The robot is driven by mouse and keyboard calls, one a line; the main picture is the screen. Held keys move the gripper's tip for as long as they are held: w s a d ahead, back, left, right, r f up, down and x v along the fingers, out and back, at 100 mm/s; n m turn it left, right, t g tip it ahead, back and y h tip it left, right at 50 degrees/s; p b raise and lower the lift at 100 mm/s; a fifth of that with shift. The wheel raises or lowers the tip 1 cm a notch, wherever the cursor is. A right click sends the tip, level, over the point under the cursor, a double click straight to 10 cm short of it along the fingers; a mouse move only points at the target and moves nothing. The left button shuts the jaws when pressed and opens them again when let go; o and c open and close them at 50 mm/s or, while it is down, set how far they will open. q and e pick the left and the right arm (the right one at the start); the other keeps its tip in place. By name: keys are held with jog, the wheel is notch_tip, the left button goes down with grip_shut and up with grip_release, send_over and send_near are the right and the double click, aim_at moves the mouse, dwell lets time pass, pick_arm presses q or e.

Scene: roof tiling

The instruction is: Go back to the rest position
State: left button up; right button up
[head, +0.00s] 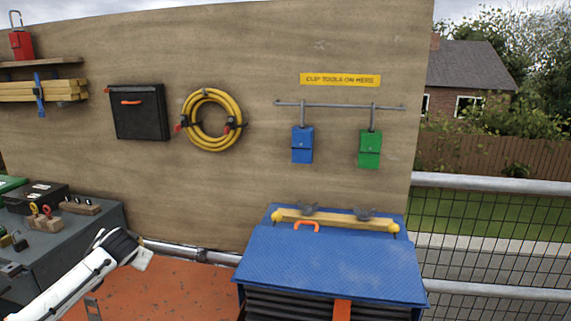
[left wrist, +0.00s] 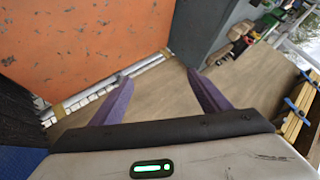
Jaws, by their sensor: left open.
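My left arm comes in from the lower left of the head view, and its wrist end (head: 130,250) is over the orange floor, right of the grey workbench. The fingers are hard to make out there. In the left wrist view my left gripper (left wrist: 160,78) shows two purple fingers spread apart with nothing between them. It touches nothing that I can see. My right gripper is not in view.
A blue-topped chest (head: 330,260) stands at the lower right. The grey workbench (head: 95,235) with small items is at the left. A blue pouch (head: 302,145), a green pouch (head: 370,149) and a yellow hose (head: 191,125) hang on the wooden wall. Orange floor (head: 170,290) is open between.

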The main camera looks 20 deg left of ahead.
pick_arm(q)
jog(key=w+d+r+m+t+h, duration=0.3)
jog(key=w+d+r+m+t, duration=0.6)
jog(key=w, duration=0.3)
jog(key=s+d+f+g+h, duration=0.1)
jog(key=s+d+f+h, duration=0.2)
jog(key=s+d+f, duration=0.55)
jog(key=s+d+f+g+h, duration=0.2)
jog(key=s+d+f, duration=0.1)
jog(key=d+f, duration=1.05)
jog(key=s+d+f+n+g+h, duration=0.1)
jog(key=s+d+f+n, duration=0.1)
jog(key=s+d+f, duration=0.4)
jog(key=s+d+f+n+g+h, duration=0.1)
jog(key=s+d+f, duration=0.5)
jog(key=s+d, duration=0.7)
jog(key=shift+s+d+n+g+h, duration=0.45)
jog(key=shift+s+h, duration=0.25)
jog(key=shift+s, duration=0.55)
jog(key=shift+a, duration=0.1)
